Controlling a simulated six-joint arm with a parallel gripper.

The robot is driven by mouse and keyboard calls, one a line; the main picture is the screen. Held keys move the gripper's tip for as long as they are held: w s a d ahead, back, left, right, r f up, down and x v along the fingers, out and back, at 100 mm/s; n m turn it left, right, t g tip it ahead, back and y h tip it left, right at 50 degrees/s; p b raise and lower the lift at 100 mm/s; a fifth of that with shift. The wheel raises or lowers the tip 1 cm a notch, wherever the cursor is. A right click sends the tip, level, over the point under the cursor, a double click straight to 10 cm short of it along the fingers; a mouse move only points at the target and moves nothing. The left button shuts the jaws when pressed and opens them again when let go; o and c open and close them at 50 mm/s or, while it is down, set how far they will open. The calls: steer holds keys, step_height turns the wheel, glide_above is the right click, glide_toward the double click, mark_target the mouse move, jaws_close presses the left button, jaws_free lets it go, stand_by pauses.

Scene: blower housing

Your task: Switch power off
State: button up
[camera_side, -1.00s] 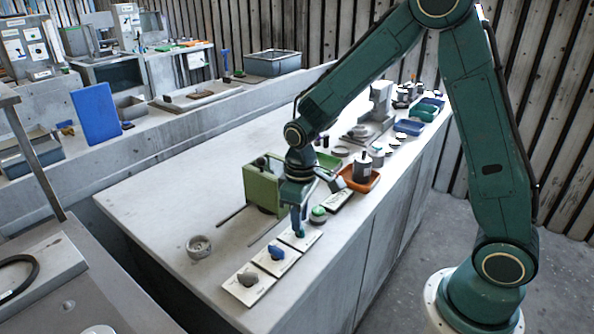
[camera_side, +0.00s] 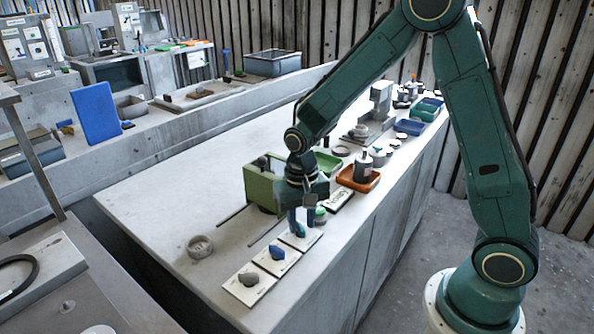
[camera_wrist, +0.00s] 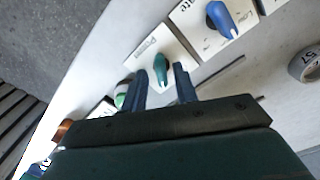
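A row of white plates with knobs lies along the bench's front edge. The teal knob (camera_wrist: 160,66) sits on its plate nearest my gripper; it also shows in the side view (camera_side: 299,231). My gripper (camera_wrist: 160,86) is open, its two blue fingers apart, pointing down at the teal knob. I cannot tell whether the fingers touch it. In the side view my gripper (camera_side: 301,222) is just over that plate. A blue knob (camera_side: 277,253) and a grey knob (camera_side: 249,279) sit on neighbouring plates.
A green-topped round button (camera_side: 319,213) is close behind my gripper. A green box-like housing (camera_side: 260,185) stands to the left, with thin rods on the bench. A grey ring (camera_side: 200,246) lies further left. An orange tray (camera_side: 358,178) holds a dark cylinder.

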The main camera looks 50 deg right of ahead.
steer(key=shift+m, duration=0.3)
steer(key=shift+w+f, duration=0.1)
steer(key=shift+f, duration=0.5)
jaws_close()
